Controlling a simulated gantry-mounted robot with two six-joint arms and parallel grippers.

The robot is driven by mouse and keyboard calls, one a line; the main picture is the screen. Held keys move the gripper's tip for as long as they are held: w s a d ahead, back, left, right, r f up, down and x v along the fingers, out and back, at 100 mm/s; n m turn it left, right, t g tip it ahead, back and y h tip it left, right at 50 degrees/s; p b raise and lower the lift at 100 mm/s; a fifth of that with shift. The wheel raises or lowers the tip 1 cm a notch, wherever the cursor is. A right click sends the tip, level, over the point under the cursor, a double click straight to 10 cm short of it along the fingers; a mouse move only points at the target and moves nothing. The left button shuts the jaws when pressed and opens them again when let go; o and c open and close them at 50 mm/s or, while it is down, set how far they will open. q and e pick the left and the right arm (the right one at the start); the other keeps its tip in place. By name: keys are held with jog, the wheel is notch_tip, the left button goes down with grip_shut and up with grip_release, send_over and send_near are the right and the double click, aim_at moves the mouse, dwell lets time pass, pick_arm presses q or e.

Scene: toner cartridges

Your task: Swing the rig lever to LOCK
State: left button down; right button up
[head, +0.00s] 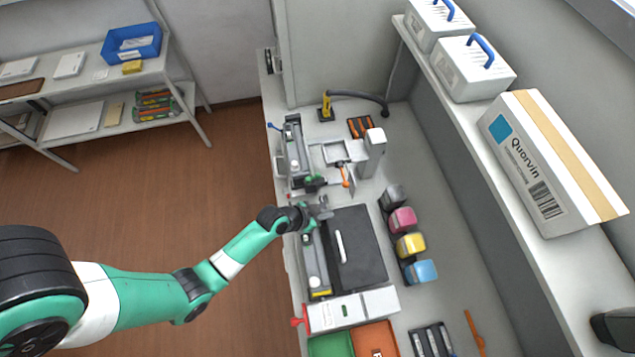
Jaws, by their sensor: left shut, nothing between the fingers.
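My left gripper (322,208) is shut and empty, above the bench near the top left corner of a black case-like block (366,262). Just above it in the picture is a grey rig (294,152) with a long trough, with dark and green parts at its lower end. A small blue-tipped lever (272,125) sticks out from the rig's left side, and an orange handle (344,177) stands to its right. I cannot tell which of these is the rig lever, and no LOCK mark is readable.
Black, magenta, yellow and blue cartridges (403,220) line the right of the block. A white box (350,309) with a red handle (299,321) sits below, with green and orange trays (333,345). A shelf (455,115) with boxes overhangs the right. Bare bench (455,250) lies between.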

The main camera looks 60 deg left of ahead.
pick_arm(q)
jog(key=shift+w+f, duration=0.1)
jog(key=shift+f, duration=0.4)
jog(key=s, duration=0.1)
jog(key=s+p, duration=0.1)
jog(key=s, duration=0.1)
jog(key=shift+s+a+f, duration=0.1)
jog(key=shift+s+f, duration=0.05)
jog(key=shift+f, duration=0.15)
jog(key=shift+s, duration=0.1)
jog(key=shift+s+f, duration=0.1)
jog(key=shift+s, duration=0.25)
jog(key=shift+s+a, duration=0.15)
jog(key=shift+s, duration=0.2)
jog(key=shift+f, duration=0.1)
